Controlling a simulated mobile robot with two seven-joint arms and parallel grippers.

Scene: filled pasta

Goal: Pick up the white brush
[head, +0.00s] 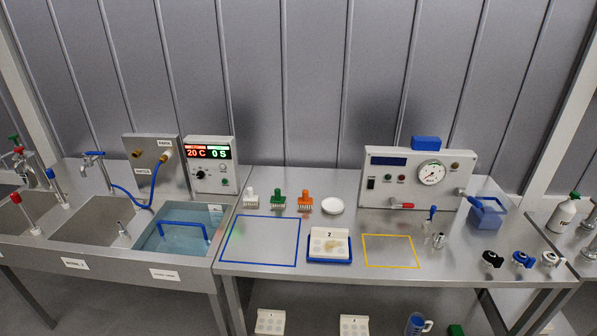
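The white brush (251,198) stands on the steel table at the back left, bristles down. It is behind the blue outlined square and just left of a green brush (278,199). An orange brush (305,201) stands right of the green one. The white brush is fully visible and nothing touches it. Neither of my grippers is in the head view.
A blue taped square (260,263) in front of the brushes is empty. A white dish (332,205) and a blue tray (330,261) lie to the right. A control box (211,164) stands behind left, beside a water-filled basin (165,244).

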